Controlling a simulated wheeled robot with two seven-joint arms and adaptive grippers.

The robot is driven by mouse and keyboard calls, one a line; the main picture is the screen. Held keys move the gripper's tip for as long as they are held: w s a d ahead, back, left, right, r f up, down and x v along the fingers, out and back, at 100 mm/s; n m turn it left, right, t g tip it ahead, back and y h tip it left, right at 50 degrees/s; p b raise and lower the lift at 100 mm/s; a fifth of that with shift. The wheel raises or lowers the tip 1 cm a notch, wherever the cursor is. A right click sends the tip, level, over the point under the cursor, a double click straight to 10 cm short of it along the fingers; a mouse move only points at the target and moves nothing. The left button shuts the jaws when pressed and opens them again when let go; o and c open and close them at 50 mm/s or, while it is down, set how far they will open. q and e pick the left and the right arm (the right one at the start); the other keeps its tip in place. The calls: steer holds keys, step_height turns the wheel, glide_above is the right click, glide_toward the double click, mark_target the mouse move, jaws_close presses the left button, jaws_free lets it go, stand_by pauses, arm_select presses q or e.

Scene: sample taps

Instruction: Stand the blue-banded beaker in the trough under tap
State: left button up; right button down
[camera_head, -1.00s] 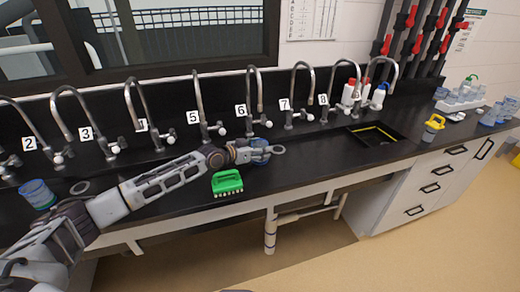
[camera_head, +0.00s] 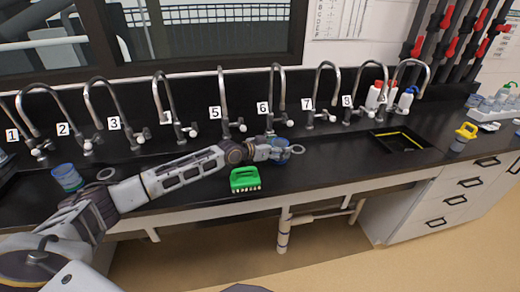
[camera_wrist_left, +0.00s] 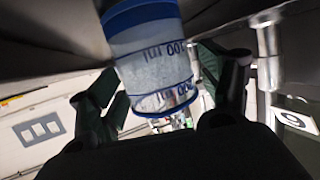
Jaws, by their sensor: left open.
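A clear beaker with a blue band (camera_head: 281,156) stands on the black counter below the tap numbered 6 (camera_head: 274,95). It shows large in the left wrist view (camera_wrist_left: 152,62), with blue rim and volume marks. My left gripper (camera_head: 276,149) is at this beaker, its open fingers on either side of it in the wrist view (camera_wrist_left: 163,95). Contact is hard to tell. A second blue beaker (camera_head: 66,178) stands at the left, below the numbered taps. A black basin with a yellow edge (camera_head: 425,143) is set into the counter at the right. My right gripper is not in view.
A green brush-like block (camera_head: 245,180) lies at the counter's front edge, near my left forearm. Grey rings lie at the left (camera_head: 106,174) and beside the gripper (camera_head: 297,150). Bottles (camera_head: 374,96) and a yellow-topped container (camera_head: 463,137) are at the right. Curved taps line the back.

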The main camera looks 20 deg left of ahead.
arm_select(q)
steer(key=v, duration=1.1)
steer(key=shift+s, duration=0.25)
stand_by(0.3)
steer(key=shift+a+r, duration=0.1)
stand_by(1.5)
